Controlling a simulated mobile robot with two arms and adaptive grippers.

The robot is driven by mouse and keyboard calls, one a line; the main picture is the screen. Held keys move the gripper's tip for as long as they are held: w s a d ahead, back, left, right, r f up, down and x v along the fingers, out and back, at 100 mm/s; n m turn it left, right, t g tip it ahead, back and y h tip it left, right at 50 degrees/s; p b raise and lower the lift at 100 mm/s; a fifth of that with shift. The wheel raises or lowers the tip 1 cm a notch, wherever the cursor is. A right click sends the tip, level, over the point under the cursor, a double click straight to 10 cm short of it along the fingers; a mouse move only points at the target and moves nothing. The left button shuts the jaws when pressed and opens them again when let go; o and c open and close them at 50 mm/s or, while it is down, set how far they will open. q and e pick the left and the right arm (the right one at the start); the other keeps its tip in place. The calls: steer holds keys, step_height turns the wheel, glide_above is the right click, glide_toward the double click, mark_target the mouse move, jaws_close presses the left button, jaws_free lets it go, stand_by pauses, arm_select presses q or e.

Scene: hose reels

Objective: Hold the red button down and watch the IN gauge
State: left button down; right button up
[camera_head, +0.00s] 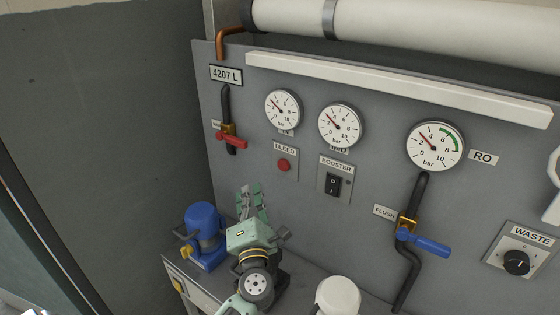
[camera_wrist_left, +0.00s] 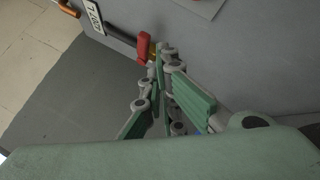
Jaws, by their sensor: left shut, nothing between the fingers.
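The red button (camera_head: 283,165) sits under a BLEED label on the grey panel. No finger touches it. Three round gauges are on the panel. The left gauge (camera_head: 282,109) and the middle gauge (camera_head: 340,125) have name labels partly hidden by their rims, so I cannot read IN for certain. The left gauge's needle points up and left, on the low part of its scale. My left gripper (camera_head: 250,194) is shut and empty, below and left of the button. Its fingers (camera_wrist_left: 166,62) also show in the left wrist view. My right gripper is not seen.
A red-handled valve (camera_head: 232,141) is above the left gripper. A blue pump-like unit (camera_head: 202,236) stands on the ledge to its left. A booster switch (camera_head: 333,184), a blue-handled flush valve (camera_head: 424,241) and a WASTE knob (camera_head: 516,262) are further right.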

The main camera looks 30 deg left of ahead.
mark_target(283, 166)
arm_select(q)
steer(key=w+b, duration=0.2)
steer(key=w, duration=0.6)
steer(key=shift+w+d+b, duration=0.25)
steer(key=shift+d+b, duration=0.1)
steer(key=shift+d, duration=0.1)
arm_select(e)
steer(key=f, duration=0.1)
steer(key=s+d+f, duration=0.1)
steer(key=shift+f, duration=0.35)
arm_select(q)
steer(key=shift+r, duration=0.1)
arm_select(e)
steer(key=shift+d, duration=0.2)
arm_select(q)
steer(key=shift+w, duration=0.1)
stand_by(0.5)
steer(key=shift+w, duration=0.3)
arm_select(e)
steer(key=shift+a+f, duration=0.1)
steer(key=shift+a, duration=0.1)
